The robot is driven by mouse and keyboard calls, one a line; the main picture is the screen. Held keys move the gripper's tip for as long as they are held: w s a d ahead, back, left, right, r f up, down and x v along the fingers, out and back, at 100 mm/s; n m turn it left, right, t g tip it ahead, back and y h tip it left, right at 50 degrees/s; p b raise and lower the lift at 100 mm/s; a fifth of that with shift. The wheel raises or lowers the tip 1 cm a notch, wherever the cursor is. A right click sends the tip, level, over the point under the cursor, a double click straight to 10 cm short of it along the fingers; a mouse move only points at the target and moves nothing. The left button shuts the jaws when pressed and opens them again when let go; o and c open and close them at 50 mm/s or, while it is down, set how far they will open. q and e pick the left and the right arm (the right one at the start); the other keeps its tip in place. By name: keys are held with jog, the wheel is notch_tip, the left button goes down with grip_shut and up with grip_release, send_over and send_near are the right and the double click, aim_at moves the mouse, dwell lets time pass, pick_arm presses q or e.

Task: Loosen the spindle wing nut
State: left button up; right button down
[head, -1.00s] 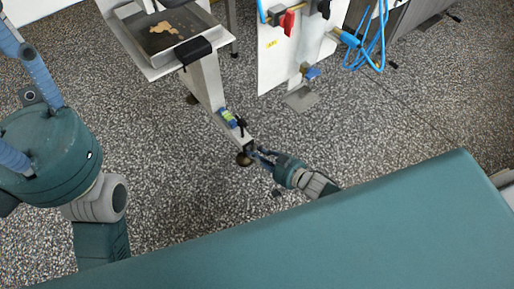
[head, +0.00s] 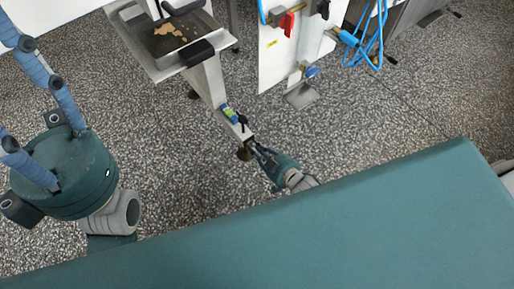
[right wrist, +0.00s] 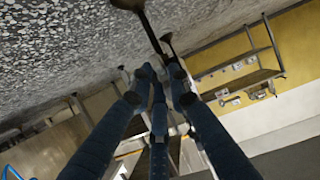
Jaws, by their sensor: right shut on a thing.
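My right gripper (head: 262,153) reaches the lower end of the pale machine arm (head: 210,82) in the head view. Its fingers are drawn together on a small dark part there, which I take to be the spindle wing nut; the fingers hide most of it. In the right wrist view the blue fingertips (right wrist: 160,75) meet close beside a dark rod (right wrist: 148,25), and the nut's shape cannot be made out. My left gripper (head: 50,150) is at the left of the head view, far from the nut, with its blue fingers spread and the tips cut off by the frame.
A metal tray (head: 148,62) with brown residue tops the pale arm. A small black part (head: 242,122) is on the arm just above my right gripper. A white panel (head: 275,60) with red and black handles stands to the right, near blue hoses (head: 372,40).

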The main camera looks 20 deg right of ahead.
jog(key=shift+d, duration=0.1)
jog(key=c, duration=1.9)
grip_release()
jog(key=shift+c, duration=0.2)
jog(key=shift+s, duration=0.1)
jog(key=v, duration=1.2)
jog(key=shift+f, duration=0.1)
